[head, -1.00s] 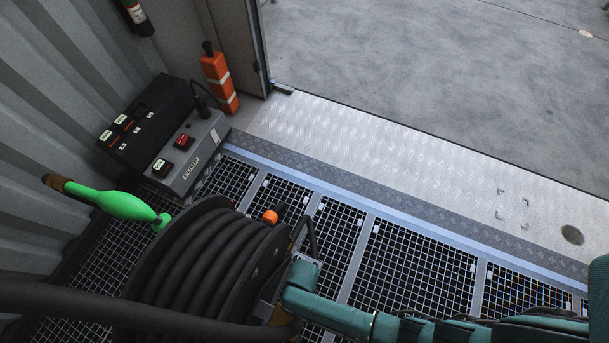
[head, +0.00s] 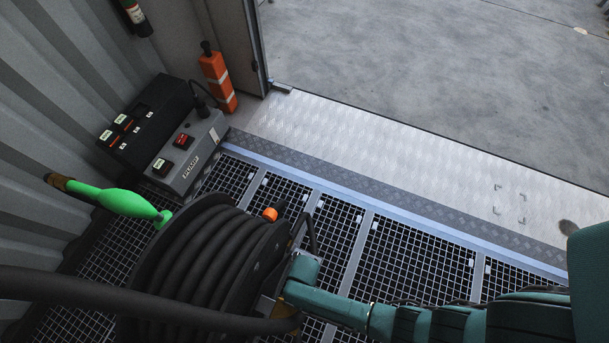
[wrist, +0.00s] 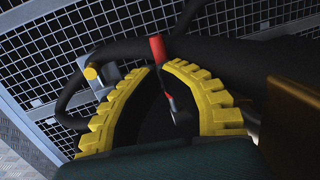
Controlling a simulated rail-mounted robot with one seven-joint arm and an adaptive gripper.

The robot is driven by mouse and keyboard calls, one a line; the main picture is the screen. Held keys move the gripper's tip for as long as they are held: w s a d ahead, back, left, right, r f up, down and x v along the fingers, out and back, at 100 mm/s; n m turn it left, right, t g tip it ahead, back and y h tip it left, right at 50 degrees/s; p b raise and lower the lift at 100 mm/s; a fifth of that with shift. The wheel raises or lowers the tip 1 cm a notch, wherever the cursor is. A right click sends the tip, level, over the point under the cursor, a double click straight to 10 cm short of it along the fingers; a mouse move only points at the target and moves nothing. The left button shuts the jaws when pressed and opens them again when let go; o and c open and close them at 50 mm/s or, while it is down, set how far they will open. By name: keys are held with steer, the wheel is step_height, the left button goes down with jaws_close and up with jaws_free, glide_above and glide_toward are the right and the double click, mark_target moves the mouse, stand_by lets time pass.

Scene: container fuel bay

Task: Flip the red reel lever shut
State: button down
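The red lever (wrist: 156,48) shows in the wrist view, upright in the picture, right at the yellow fingertips of my gripper (wrist: 160,68). The fingers curve in toward each other, leaving a narrow gap in line with the lever's lower end. I cannot tell whether they press on it. A dark shaft with a small red piece shows between the fingers. In the head view the black hose reel (head: 205,265) fills the lower left; the lever and my fingers are not clearly visible there.
A green nozzle (head: 125,203) lies left of the reel. An orange knob (head: 270,214) stands at the reel's upper right edge. A grey control box (head: 188,150) stands by the wall. In the wrist view a yellow knob (wrist: 91,73) sits left. Grated floor (head: 415,260) lies to the right.

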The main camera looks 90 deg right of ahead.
steer(key=s+p+v, duration=0.1)
steer(key=p+v, duration=0.8)
steer(key=v, duration=0.4)
steer(key=shift+a+r, duration=0.25)
steer(key=shift+r, duration=0.1)
steer(key=shift+s, duration=0.1)
